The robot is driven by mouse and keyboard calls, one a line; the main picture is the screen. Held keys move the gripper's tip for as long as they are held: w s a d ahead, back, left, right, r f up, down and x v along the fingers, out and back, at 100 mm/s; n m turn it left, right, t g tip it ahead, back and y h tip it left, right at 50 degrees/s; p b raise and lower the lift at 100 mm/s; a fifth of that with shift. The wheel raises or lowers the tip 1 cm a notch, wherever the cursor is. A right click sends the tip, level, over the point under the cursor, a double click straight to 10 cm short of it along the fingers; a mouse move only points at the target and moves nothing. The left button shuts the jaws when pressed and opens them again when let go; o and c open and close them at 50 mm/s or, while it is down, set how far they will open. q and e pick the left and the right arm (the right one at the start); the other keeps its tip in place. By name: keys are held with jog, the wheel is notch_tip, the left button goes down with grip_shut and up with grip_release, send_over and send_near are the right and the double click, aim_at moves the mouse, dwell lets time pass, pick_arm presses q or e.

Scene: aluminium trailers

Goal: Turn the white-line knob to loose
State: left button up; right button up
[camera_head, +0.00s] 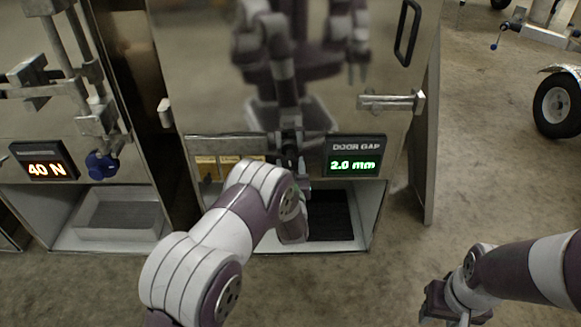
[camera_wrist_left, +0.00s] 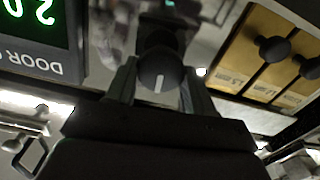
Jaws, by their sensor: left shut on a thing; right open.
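The dark round knob with a short white line (camera_wrist_left: 160,72) sits between the fingers of my left gripper (camera_wrist_left: 159,88) in the left wrist view. The fingers are shut on its two sides. The white line runs nearly up and down in that view. In the head view my left gripper (camera_head: 291,165) is at the panel, left of the display, and the knob there is mostly hidden by my arm. The door gap display (camera_head: 353,156) reads 2.0 mm in green; part of it shows upside down in the wrist view (camera_wrist_left: 35,35). My right gripper (camera_head: 440,300) is open and empty, low at the right.
Yellow label plates (camera_wrist_left: 262,55) with black knobs (camera_wrist_left: 272,48) are beside the held knob. A metal door handle (camera_head: 392,101) sticks out above the display. A neighbouring unit shows 40 N (camera_head: 45,169) and a blue knob (camera_head: 102,165).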

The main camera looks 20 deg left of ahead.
pick_arm(q)
jog(key=n, duration=0.5)
jog(key=shift+a+f, duration=0.1)
jog(key=n+b, duration=0.1)
jog(key=n, duration=0.4)
jog(key=shift+s+a+f+n, duration=0.1)
jog(key=shift+n, duration=0.3)
jog(key=n+b, duration=0.1)
jog(key=n, duration=0.4)
jog(key=shift+f, duration=0.15)
jog(key=shift+n+b, duration=0.85)
jog(key=shift+n, duration=1.65)
jog(key=o, duration=1)
